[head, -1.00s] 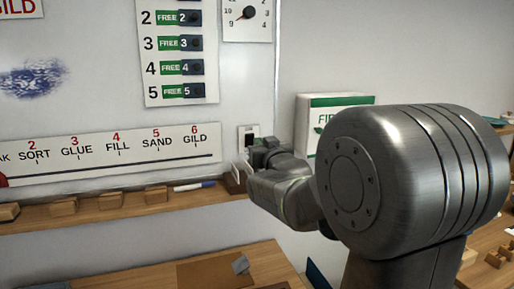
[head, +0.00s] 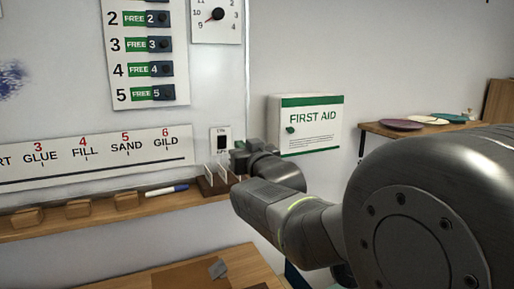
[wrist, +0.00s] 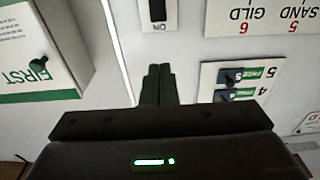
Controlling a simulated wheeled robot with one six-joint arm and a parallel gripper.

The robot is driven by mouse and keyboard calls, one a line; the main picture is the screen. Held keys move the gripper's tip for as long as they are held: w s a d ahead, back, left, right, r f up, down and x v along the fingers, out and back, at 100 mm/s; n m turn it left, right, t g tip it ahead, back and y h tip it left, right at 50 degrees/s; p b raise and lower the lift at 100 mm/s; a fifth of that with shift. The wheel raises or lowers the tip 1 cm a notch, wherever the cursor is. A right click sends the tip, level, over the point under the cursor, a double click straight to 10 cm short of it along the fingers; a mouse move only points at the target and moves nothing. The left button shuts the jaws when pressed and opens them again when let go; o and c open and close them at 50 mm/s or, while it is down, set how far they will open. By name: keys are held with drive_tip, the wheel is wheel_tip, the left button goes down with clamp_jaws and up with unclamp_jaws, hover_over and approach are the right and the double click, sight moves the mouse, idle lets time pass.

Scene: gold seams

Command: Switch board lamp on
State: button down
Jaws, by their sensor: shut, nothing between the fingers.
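The lamp switch is a white plate with a black rocker (head: 222,143) on the wall at the right end of the board. It also shows at the top of the wrist view (wrist: 157,10), upside down, with "ON" lettered on the plate. My gripper (head: 238,153) is just right of the switch in the head view and partly overlaps the plate's edge. In the wrist view my gripper (wrist: 158,85) has its two dark fingers together and empty, pointing toward the switch. A gap shows between the fingertips and the plate in that picture. I cannot tell the rocker's position or see the lamp.
A first aid box (head: 312,125) hangs right of the switch. A wooden ledge (head: 95,220) below the board carries wooden blocks, a marker (head: 167,190) and a small card holder (head: 213,183) close under my gripper. A shelf with plates (head: 420,128) is at right.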

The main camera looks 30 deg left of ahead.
drive_tip(key=shift+f, duration=0.15)
drive_tip(key=shift+t+y, duration=0.3)
drive_tip(key=shift+y, duration=0.1)
wheel_tip(320, 180, down, 5)
drive_tip(key=b, duration=1)
drive_tip(key=shift+s+b, duration=0.1)
drive_tip(key=shift+b, duration=0.3)
drive_tip(key=p, duration=0.3)
approach(222, 140)
drive_tip(key=x, duration=0.7)
